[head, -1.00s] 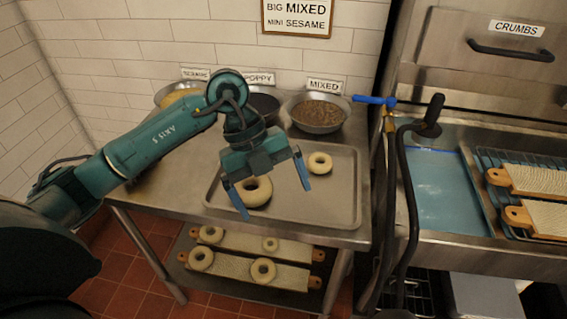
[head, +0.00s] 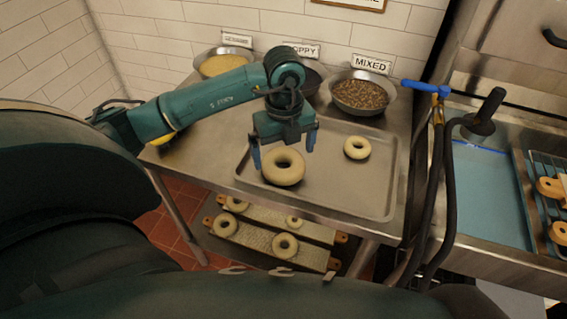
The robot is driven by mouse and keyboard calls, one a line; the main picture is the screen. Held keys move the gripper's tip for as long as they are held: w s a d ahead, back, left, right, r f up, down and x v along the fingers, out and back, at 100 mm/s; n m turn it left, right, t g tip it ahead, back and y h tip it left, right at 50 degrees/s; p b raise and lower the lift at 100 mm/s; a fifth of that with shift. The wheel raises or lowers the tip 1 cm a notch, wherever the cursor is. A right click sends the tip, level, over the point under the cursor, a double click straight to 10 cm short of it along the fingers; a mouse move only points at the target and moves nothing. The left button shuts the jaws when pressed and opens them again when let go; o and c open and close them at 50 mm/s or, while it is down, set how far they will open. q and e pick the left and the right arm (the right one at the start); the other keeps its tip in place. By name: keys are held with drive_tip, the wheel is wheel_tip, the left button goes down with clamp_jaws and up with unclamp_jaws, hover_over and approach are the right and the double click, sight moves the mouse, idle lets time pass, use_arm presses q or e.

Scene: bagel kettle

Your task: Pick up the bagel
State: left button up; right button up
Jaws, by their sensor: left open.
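Two pale bagels lie on a metal tray (head: 345,198) on the steel table. The big bagel (head: 284,180) is at the tray's left and the small bagel (head: 356,148) is at its upper right. My left gripper (head: 284,154) is open and points down at the big bagel's far side. Its blue fingers are apart, and the left one is beside the bagel's upper left edge in the picture. I cannot tell whether a finger touches it. My right gripper does not show.
Bowls of yellow topping (head: 222,65) and mixed seeds (head: 360,93) stand behind the tray; a dark bowl is partly hidden by my arm. Boards with several bagels (head: 285,246) lie on the lower shelf. Black hoses (head: 433,190) and a blue-handled tap (head: 425,87) stand right of the table.

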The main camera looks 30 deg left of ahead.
sight(283, 159)
use_arm(q)
drive_tip(key=f, duration=0.4)
drive_tip(key=shift+w+a+f, duration=0.1)
drive_tip(key=shift+w+a, duration=0.15)
drive_tip(key=shift+a, duration=0.05)
drive_tip(key=shift+c, duration=0.2)
drive_tip(key=c, duration=0.6)
drive_tip(key=shift+c, duration=0.2)
wheel_tip(283, 159, up, 10)
drive_tip(key=shift+r, duration=0.1)
